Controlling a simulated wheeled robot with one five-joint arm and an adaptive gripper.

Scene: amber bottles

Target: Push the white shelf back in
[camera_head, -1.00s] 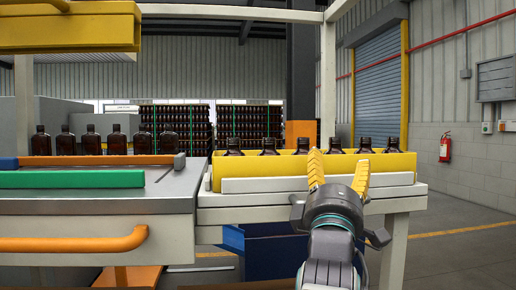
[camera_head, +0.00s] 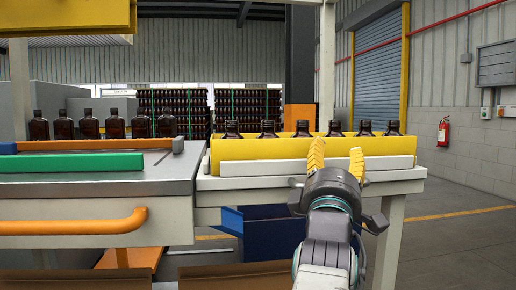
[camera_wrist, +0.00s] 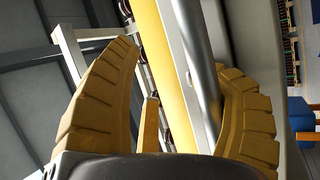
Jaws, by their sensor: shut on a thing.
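The white shelf (camera_head: 245,169) shows as a long white front bar below and in front of a yellow tray (camera_head: 232,149) at the centre right of the head view. My gripper (camera_head: 337,155) is at the right half of this bar, with its yellow fingers pointing up across bar and tray. In the wrist view the fingers (camera_wrist: 178,60) stand on either side of a pale bar (camera_wrist: 190,50) and the yellow tray wall (camera_wrist: 160,50). The gripper is shut on the shelf's bar. The contact itself is partly hidden by the fingers.
Several amber bottles (camera_head: 268,128) stand in the yellow tray. More bottles (camera_head: 90,125) stand on the left bench, behind a green bar (camera_head: 70,163). An orange handle (camera_head: 75,226) juts from the left bench. A blue bin (camera_head: 265,235) is below the shelf. The floor at right is clear.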

